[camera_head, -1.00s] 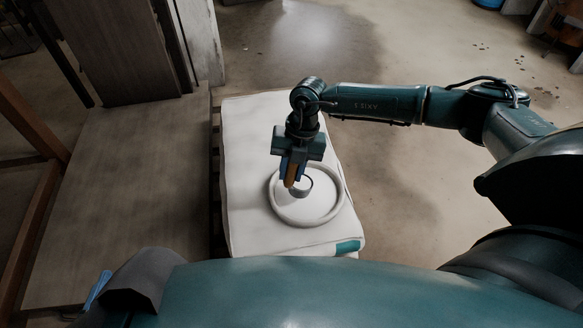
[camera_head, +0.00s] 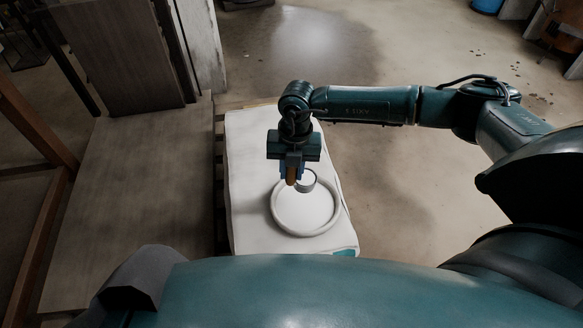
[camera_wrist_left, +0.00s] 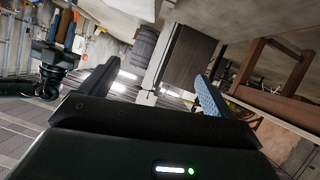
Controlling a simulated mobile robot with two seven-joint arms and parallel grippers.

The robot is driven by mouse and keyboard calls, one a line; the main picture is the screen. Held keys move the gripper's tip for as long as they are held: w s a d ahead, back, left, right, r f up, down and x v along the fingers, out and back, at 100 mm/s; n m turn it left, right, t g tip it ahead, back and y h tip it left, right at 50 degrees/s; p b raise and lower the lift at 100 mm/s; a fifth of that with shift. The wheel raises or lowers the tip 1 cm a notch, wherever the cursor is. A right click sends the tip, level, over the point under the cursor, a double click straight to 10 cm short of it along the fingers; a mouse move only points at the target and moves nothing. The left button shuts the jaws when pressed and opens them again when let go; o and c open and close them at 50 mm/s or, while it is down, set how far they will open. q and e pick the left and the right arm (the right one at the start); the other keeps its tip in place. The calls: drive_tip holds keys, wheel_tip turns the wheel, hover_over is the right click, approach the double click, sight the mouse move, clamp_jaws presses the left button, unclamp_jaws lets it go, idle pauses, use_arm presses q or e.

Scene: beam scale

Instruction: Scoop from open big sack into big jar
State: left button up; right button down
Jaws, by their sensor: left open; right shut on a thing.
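The big sack (camera_head: 246,190) is white and lies in front of me, with a round rolled rim (camera_head: 277,214) around its opening and pale, level contents (camera_head: 303,211) inside. My right gripper (camera_head: 292,170) points down over the far side of the opening. It is shut on the scoop's brown handle (camera_head: 291,177). The scoop's small round metal cup (camera_head: 307,184) is at the far part of the rim; its inside looks pale, and I cannot tell how full it is. My left gripper (camera_wrist_left: 155,90) is open and empty in the left wrist view. I see no big jar.
A bare, flat wooden surface (camera_head: 120,190) is left of the sack. A dark panel (camera_head: 125,55) stands behind it, and a brown wooden frame (camera_head: 30,125) is at the far left. Open floor (camera_head: 400,190) is to the right.

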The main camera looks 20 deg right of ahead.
drive_tip(key=shift+r+h+p, duration=0.5)
drive_tip(key=shift+r+p, duration=0.95)
drive_tip(key=shift+r, duration=0.45)
drive_tip(key=c, duration=1.7)
unclamp_jaws()
clamp_jaws()
